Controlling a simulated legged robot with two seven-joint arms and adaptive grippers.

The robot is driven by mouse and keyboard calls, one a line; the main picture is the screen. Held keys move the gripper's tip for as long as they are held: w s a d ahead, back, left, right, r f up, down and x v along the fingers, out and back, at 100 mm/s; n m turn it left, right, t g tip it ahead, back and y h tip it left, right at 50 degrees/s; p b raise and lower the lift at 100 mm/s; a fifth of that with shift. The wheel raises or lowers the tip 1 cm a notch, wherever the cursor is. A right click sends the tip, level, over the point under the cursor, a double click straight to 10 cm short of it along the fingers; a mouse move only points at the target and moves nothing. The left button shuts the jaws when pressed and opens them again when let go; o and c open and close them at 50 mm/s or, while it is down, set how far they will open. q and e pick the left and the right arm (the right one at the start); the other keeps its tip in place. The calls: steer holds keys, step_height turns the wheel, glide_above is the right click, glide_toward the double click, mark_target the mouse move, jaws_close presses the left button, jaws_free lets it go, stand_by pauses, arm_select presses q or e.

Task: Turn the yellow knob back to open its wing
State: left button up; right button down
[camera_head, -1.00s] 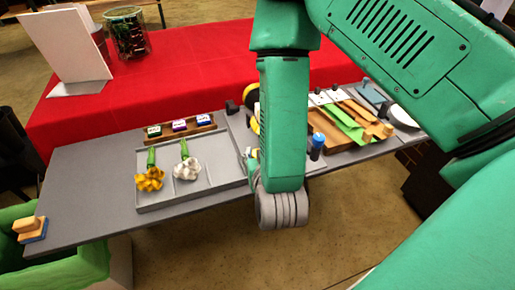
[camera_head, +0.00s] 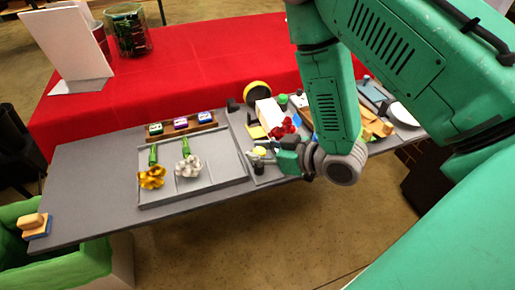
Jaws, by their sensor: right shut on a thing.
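My right gripper (camera_head: 262,154) reaches in from the right, low over the front of the small fixture right of the grey tray. Its fingers are shut around a small yellow knob (camera_head: 260,151), which they partly hide. A flat yellow piece (camera_head: 256,131), perhaps a wing, lies just behind the knob; its exact angle is hard to tell. A red flower (camera_head: 284,127) lies beside it, in front of a white block (camera_head: 268,112). My left gripper is out of view.
The grey tray (camera_head: 222,182) holds a yellow flower (camera_head: 151,178) and a white flower (camera_head: 188,167). A wooden rack (camera_head: 158,138) with small blocks stands behind it. A yellow-and-black disc (camera_head: 257,93) stands behind the fixture.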

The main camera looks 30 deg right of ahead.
mark_target(264, 152)
steer(key=shift+n+g+y, duration=0.4)
steer(key=shift+n+y, duration=0.1)
steer(key=c, duration=1.2)
jaws_free()
steer(key=shift+s, duration=0.1)
steer(key=shift+d, duration=0.15)
steer(key=shift+s+d, duration=0.15)
steer(key=shift+d, duration=0.05)
steer(key=v, duration=0.6)
steer(key=shift+s, duration=0.1)
steer(key=shift+s+d+r, duration=0.15)
steer(key=shift+s+d, duration=0.2)
steer(key=shift+a, duration=0.1)
